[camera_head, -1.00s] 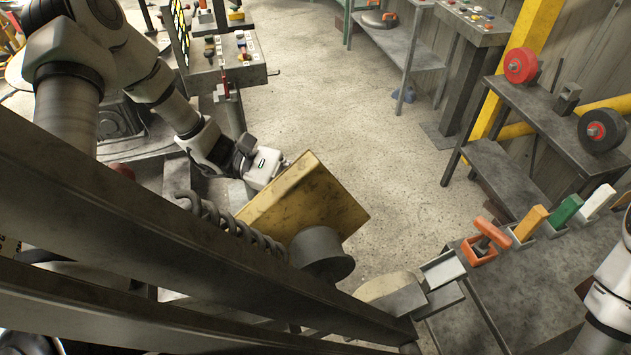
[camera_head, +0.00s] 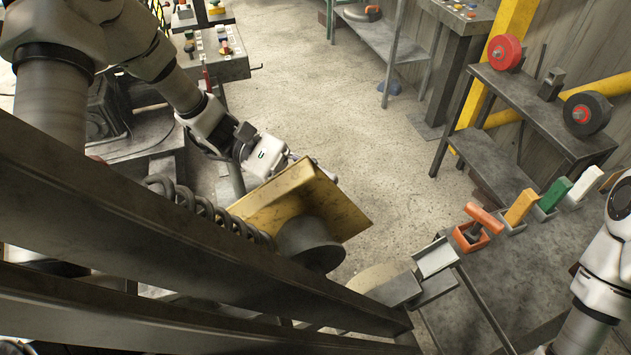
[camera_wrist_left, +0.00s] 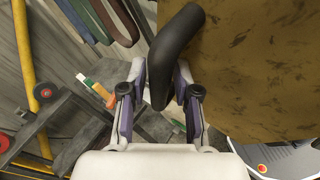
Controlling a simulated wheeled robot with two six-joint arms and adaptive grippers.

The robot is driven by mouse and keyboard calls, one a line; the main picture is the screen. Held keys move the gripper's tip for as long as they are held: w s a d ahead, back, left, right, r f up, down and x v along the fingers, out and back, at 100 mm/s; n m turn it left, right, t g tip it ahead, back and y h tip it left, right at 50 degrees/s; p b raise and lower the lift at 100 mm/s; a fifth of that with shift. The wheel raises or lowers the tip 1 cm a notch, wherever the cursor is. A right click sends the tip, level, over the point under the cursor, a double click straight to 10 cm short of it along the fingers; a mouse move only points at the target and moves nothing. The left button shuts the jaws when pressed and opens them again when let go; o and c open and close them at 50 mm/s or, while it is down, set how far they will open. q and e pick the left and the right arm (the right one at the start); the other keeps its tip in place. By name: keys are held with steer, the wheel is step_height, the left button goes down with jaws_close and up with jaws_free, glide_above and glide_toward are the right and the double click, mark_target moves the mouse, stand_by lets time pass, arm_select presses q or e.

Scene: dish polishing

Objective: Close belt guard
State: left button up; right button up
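The belt guard (camera_head: 275,205) is a worn yellow box-like panel, tilted, beside the dark wheel (camera_head: 312,245) in the middle of the head view. In the left wrist view the guard (camera_wrist_left: 265,70) fills the upper right. A dark curved handle (camera_wrist_left: 178,35) stands out beside it. My left gripper (camera_head: 290,165) is at the guard's far side; in the wrist view its fingers (camera_wrist_left: 160,85) stand on both sides of the handle and appear closed on it. The contact is partly hidden. My right arm shows at the right edge; its gripper is out of view.
Large dark beams (camera_head: 150,240) cross the lower left foreground. A coiled hose (camera_head: 200,205) runs beside the guard. A workbench (camera_head: 540,270) at the right holds an orange-handled tool (camera_head: 485,218) and coloured blocks. A shelf (camera_head: 540,110) holds wheels.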

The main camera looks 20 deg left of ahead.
arm_select(q)
steer(key=w+a+r, duration=0.1)
steer(key=a, duration=1.1)
steer(key=shift+w, duration=0.35)
